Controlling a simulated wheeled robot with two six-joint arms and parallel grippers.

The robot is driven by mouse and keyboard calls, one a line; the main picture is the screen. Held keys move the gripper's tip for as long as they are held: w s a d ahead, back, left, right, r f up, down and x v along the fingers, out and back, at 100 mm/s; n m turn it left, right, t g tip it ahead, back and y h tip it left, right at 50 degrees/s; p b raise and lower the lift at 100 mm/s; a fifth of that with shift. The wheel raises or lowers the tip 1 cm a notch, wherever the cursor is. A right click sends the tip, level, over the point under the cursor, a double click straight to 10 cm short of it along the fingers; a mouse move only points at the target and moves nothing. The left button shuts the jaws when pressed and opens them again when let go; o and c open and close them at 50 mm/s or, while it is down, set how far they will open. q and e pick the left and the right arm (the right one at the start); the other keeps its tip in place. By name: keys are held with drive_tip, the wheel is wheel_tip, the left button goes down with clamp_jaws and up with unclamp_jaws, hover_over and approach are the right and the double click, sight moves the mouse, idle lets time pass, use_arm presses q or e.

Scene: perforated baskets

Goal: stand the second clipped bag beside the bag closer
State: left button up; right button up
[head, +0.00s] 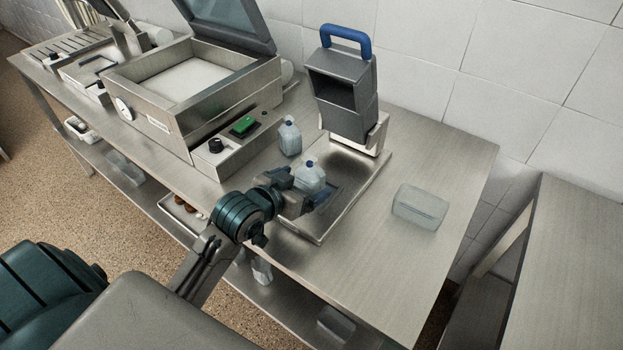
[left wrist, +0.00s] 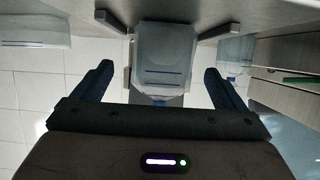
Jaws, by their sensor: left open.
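Two pale translucent bags with blue clips on top are in the head view. One bag (head: 290,138) stands on the table next to the steel machine with a raised lid, which looks like the bag closer (head: 232,148). The other bag (head: 311,176) is upright over the shallow steel tray (head: 352,205). My left gripper (head: 308,196) is open around this second bag, with its fingers to either side. In the left wrist view the bag (left wrist: 163,60) sits between the spread fingers of the left gripper (left wrist: 158,82). Contact cannot be told. My right gripper is not in view.
A grey hopper-like device with a blue handle (head: 345,90) stands at the tray's back. A clear box (head: 420,206) lies on the table at right, with bare tabletop around it. A lower shelf holds several items.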

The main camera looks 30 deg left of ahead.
sight(314, 175)
use_arm(q)
drive_tip(key=shift+w+f, duration=0.15)
drive_tip(key=shift+w, duration=0.5)
drive_tip(key=p+x, duration=0.1)
drive_tip(key=x, duration=0.2)
drive_tip(key=shift+w+f, duration=0.1)
drive_tip(key=shift+w, duration=0.2)
drive_tip(key=shift+w+f, duration=0.2)
drive_tip(key=shift+w, duration=0.15)
drive_tip(key=shift+s, duration=0.1)
drive_tip(key=shift+c, duration=0.4)
drive_tip(key=c, duration=1.2)
drive_tip(key=shift+o, duration=0.2)
drive_tip(key=shift+r, duration=0.15)
